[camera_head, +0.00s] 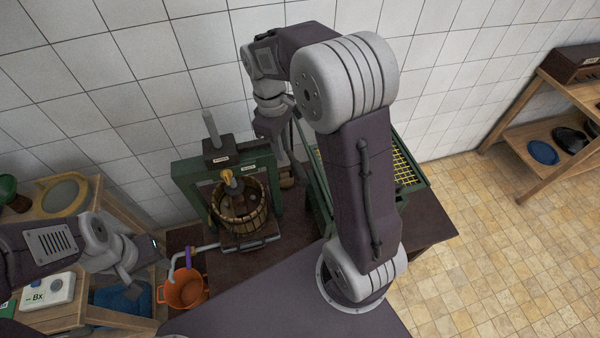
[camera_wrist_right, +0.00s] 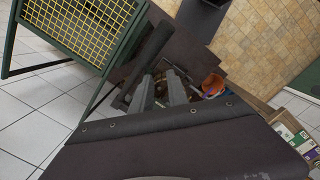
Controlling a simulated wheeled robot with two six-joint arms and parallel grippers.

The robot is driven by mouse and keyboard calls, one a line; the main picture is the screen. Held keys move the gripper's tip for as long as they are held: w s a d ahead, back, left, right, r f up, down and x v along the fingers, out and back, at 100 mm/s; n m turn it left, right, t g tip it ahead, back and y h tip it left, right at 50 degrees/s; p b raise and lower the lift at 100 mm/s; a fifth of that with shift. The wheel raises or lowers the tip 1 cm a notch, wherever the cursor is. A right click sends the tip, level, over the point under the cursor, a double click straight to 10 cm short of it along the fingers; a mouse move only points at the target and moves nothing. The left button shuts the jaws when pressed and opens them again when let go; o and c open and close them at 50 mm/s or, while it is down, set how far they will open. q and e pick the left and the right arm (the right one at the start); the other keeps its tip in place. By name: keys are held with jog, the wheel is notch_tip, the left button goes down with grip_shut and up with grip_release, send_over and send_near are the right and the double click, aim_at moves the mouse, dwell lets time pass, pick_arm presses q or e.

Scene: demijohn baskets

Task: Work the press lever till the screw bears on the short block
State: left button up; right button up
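The press (camera_head: 185,173) has a green frame, and a grey screw (camera_head: 209,126) stands up through its dark labelled head (camera_head: 218,151). A slatted wooden basket (camera_head: 258,216) stands below the crossbeam, with a yellow piece (camera_head: 226,177) above its opening. I cannot pick out the short block or whether the screw touches it. My right gripper (camera_wrist_right: 161,92) has its fingers apart with nothing visible between them. A dark bar (camera_wrist_right: 152,52), possibly the lever, lies beside them in the wrist view. My left gripper (camera_head: 146,270) is left of the press, its fingers unclear.
A wooden shelf (camera_head: 520,145) stands far right. The tiled floor (camera_head: 500,250) is clear.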

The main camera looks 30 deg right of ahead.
jog(key=o, duration=0.5)
jog(key=m, duration=0.1)
jog(key=s+a+m+y, duration=0.1)
jog(key=m, duration=0.1)
jog(key=f+m, duration=0.1)
jog(key=m, duration=0.1)
jog(key=shift+s+a+f+y, duration=0.1)
jog(key=shift+s+a+y, duration=0.1)
jog(key=shift+s+y, duration=0.1)
jog(key=shift+c, duration=0.2)
jog(key=m+t+y+b, duration=0.1)
jog(key=m+t+b, duration=0.1)
jog(key=m, duration=0.4)
send_over(301, 170)
jog(key=d, duration=0.1)
jog(key=f, duration=0.2)
jog(key=f+p, duration=0.1)
jog(key=f, duration=0.2)
jog(key=a+f+p, duration=0.1)
jog(key=f, duration=0.2)
jog(key=shift+a, duration=0.1)
jog(key=shift+a, duration=0.1)
grip_shut()
jog(key=shift+w, duration=0.1)
